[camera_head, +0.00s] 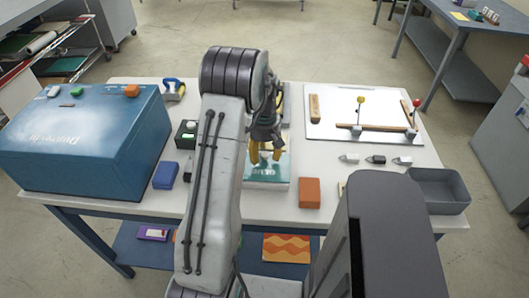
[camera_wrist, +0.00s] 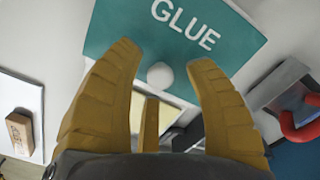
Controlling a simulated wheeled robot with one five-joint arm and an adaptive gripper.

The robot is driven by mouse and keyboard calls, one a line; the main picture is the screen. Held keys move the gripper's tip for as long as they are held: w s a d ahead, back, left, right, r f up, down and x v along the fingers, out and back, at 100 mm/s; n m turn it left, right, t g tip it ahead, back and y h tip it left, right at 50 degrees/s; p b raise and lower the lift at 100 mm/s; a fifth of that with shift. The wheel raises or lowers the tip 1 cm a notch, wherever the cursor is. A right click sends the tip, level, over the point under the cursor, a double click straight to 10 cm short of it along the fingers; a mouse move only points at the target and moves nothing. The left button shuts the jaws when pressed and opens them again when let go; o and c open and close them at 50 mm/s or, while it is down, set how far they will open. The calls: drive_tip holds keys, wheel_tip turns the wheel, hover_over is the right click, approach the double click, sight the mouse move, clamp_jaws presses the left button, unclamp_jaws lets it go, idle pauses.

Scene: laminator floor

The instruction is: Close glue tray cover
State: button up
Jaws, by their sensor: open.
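The teal glue tray cover (camera_head: 266,172), marked GLUE, lies on the white table in front of my arm. In the wrist view the cover (camera_wrist: 180,35) carries a round white knob (camera_wrist: 160,75) near its edge. My gripper (camera_head: 264,156) is above the cover, its yellow fingers pointing down. In the wrist view my gripper (camera_wrist: 165,58) is open, with a finger on each side of the knob; I cannot tell if either touches it. Beyond the cover's edge, between the fingers, a pale cream area (camera_wrist: 174,116) shows, perhaps the tray's inside. My arm hides part of the tray.
A large blue box (camera_head: 85,140) stands at the left of the table. A blue block (camera_head: 165,175) and an orange block (camera_head: 310,192) lie near the front. A white board (camera_head: 345,100) with wooden strips and a grey bin (camera_head: 438,192) are at the right.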

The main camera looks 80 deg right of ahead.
drive_tip(key=shift+c, duration=0.3)
clamp_jaws()
idle(0.4)
